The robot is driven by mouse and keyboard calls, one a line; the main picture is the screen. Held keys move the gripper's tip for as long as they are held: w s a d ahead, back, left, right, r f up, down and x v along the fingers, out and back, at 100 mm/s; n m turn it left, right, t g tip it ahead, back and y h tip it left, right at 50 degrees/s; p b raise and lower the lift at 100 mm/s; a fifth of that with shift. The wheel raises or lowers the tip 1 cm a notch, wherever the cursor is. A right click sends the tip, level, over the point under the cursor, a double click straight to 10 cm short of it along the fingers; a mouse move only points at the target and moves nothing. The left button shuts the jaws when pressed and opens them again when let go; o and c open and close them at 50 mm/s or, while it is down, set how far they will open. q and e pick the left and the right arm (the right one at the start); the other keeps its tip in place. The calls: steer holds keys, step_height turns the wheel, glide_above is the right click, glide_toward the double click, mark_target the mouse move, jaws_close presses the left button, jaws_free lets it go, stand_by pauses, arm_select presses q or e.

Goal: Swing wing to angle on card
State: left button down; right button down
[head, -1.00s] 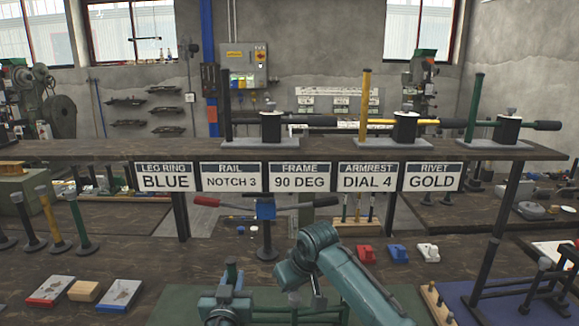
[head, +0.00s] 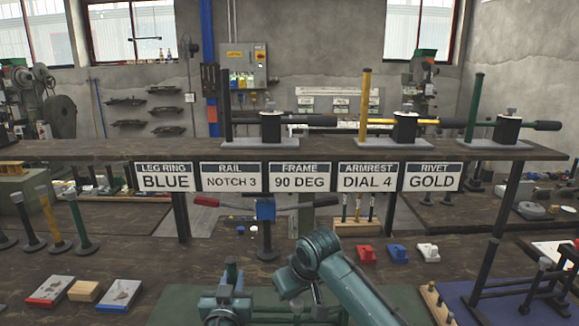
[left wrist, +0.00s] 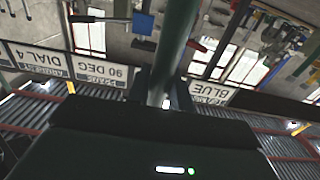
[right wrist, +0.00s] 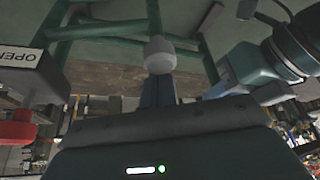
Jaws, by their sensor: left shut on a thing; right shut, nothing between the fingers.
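The FRAME card (head: 299,177) reads 90 DEG and hangs under the shelf edge; it also shows upside down in the left wrist view (left wrist: 98,68). My left gripper (head: 232,272) is low, left of centre in the head view. In the left wrist view it is shut on a dark green tube (left wrist: 183,25), which looks like the wing. Part of the green frame (head: 270,309) lies low in the head view. The wing's angle cannot be read. My right gripper (right wrist: 158,92) is shut and empty, just by a pale rounded knob (right wrist: 160,55) among green tubes; touching cannot be told.
A blue-headed stand (head: 266,210) with a red-ended lever rises behind my arms. The shelf (head: 100,150) with black, yellow and green posts crosses above. Small red and white blocks (head: 397,253) stand right. A blue mat and rack (head: 440,300) are at lower right.

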mark_target(298, 306)
steer(key=shift+s, duration=0.1)
steer(key=shift+s+d, duration=0.15)
steer(key=shift+s, duration=0.7)
stand_by(0.3)
steer(key=shift+s+d, duration=0.25)
steer(key=shift+s, duration=0.65)
steer(key=shift+s+d, duration=0.1)
steer(key=shift+s, duration=0.05)
steer(key=shift+s+d, duration=0.3)
steer(key=shift+s, duration=0.4)
